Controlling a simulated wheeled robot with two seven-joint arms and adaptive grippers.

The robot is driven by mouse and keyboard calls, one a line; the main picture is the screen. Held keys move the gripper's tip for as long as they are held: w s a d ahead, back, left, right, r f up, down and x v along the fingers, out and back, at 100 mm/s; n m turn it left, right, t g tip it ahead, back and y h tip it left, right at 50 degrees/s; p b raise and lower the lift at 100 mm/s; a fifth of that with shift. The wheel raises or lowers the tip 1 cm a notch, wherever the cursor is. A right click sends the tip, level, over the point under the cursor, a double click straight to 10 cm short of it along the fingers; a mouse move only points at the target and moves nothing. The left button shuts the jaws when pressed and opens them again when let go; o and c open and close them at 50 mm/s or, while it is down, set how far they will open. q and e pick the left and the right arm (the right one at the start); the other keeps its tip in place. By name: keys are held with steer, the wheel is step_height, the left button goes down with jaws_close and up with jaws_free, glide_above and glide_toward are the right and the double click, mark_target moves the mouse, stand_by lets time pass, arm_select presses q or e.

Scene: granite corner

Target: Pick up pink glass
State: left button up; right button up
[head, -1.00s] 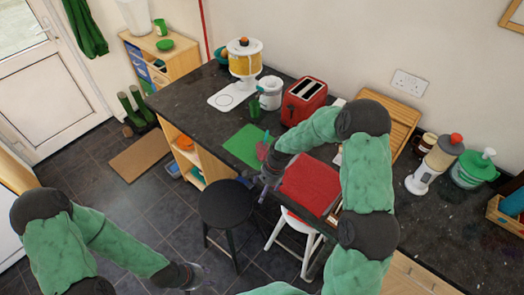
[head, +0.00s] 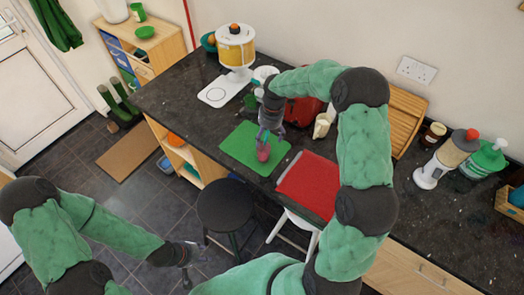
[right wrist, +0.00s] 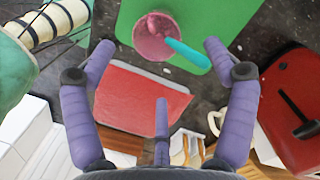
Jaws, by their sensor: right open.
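The pink glass (head: 263,153) stands at the right part of the green mat on the dark counter. In the right wrist view the pink glass (right wrist: 150,42) holds a teal stick-like thing and a pink one. My right gripper (head: 268,132) is close above and behind the glass in the head view and partly overlaps it. In the right wrist view my right gripper (right wrist: 160,55) is open, with the glass ahead between its spread fingers and nothing held. My left gripper (head: 190,264) hangs over the floor, far from the counter; its finger gap is too small to read.
The green mat (head: 239,143) lies under the glass. A red mat (head: 308,185) lies to its right. The red toaster (head: 300,112) is partly hidden behind my right arm. A yellow dispenser (head: 236,47) stands at the back left. A black stool (head: 226,205) stands before the counter.

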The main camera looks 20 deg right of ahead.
step_height(320, 180, down, 3)
steer(key=shift+w+a+r, duration=0.15)
steer(key=shift+s+a+f, duration=0.1)
steer(key=shift+a+f, duration=0.1)
steer(key=shift+f, duration=0.65)
steer(key=shift+s+a+f, duration=0.1)
steer(key=shift+a+f, duration=0.1)
steer(key=shift+f, duration=0.65)
steer(key=shift+a+f, duration=0.2)
steer(key=shift+f, duration=0.65)
steer(key=shift+c, duration=0.3)
steer(key=c, duration=1.3)
